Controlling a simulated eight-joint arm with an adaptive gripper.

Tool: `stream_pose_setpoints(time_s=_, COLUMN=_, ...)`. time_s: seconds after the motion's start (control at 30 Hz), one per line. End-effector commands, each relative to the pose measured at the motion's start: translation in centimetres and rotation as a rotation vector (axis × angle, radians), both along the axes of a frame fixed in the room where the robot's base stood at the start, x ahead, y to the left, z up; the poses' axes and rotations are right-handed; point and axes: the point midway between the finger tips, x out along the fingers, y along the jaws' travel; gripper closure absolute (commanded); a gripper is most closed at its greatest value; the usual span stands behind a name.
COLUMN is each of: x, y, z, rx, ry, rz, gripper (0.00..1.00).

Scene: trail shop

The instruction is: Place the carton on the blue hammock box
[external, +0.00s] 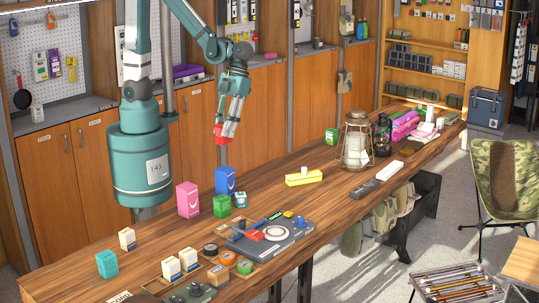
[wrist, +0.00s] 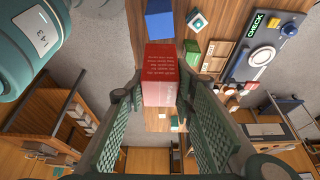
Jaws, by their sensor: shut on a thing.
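My gripper (external: 231,122) is shut on a red carton with a paler lower part and small print (wrist: 160,72). In the wrist view the carton sits between the two green fingers. In the external view my gripper holds it high above the table, clear of everything. The blue hammock box (external: 225,181) stands upright on the wooden table, below the carton in the picture. It also shows at the top of the wrist view (wrist: 159,22). Its lower front is partly hidden by a green box in the external view.
A pink box (external: 187,200) stands left of the blue box, and a green box (external: 222,206) and a small teal-and-white box (external: 240,199) stand in front. A grey device (external: 285,240) lies nearer the front edge. A yellow block (external: 304,179) lies to the right, with bare table around it.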

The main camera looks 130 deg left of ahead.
Motion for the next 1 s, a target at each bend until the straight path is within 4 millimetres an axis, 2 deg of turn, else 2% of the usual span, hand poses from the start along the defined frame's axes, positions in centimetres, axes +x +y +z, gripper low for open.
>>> stream_pose_setpoints(time_s=0.63, x=0.0, y=0.0, z=-1.0, rx=0.0, ry=0.0, rz=0.0, gripper=0.87)
stream_pose_setpoints(time_s=1.0, x=0.0, y=0.0, z=-4.4, rx=0.0, ry=0.0, rz=0.0, gripper=0.87)
